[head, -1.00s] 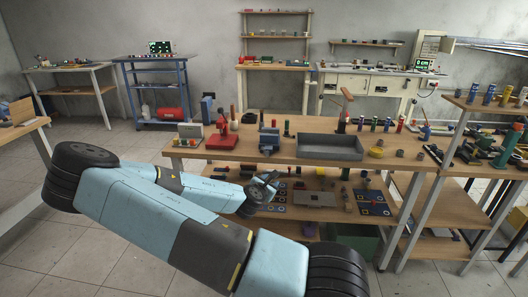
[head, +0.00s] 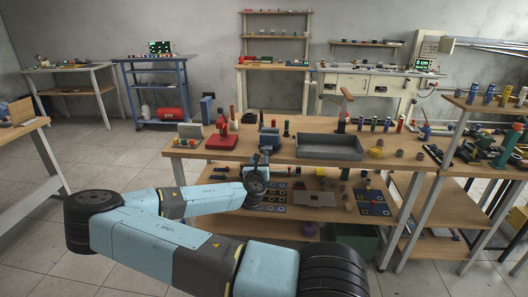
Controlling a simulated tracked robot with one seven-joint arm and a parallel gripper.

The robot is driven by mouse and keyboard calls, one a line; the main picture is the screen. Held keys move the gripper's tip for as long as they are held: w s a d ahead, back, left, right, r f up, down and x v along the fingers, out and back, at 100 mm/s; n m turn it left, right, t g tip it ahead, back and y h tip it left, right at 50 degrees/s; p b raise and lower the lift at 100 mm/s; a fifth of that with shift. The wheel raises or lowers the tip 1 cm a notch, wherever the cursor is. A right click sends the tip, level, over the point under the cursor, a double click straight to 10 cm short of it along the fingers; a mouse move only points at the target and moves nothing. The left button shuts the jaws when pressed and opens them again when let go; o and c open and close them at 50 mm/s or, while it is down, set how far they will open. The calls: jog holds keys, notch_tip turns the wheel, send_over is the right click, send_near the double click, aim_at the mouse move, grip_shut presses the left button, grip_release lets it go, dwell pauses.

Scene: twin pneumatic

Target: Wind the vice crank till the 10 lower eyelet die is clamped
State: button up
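A small blue-grey block that looks like the vice (head: 269,134) stands near the front edge of the wooden workbench (head: 215,148). My gripper (head: 264,155) is at the bench's front edge, just below and in front of this block, pointing away from me. Whether it touches the vice or its crank I cannot tell. Its fingers are too small and too much covered by my wrist to show if they are open or shut. The crank and the eyelet die cannot be made out at this size.
A red press-like tool (head: 222,138) stands left of the vice. A grey open tray (head: 329,147) lies to its right. Several small coloured cylinders stand along the bench. The lower shelf holds dark boards (head: 373,203) and small parts. Floor at the left is clear.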

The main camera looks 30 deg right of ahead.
aim_at(261, 151)
jog(key=x, duration=0.8)
jog(key=shift+w+d, duration=0.15)
jog(key=shift+d, duration=0.05)
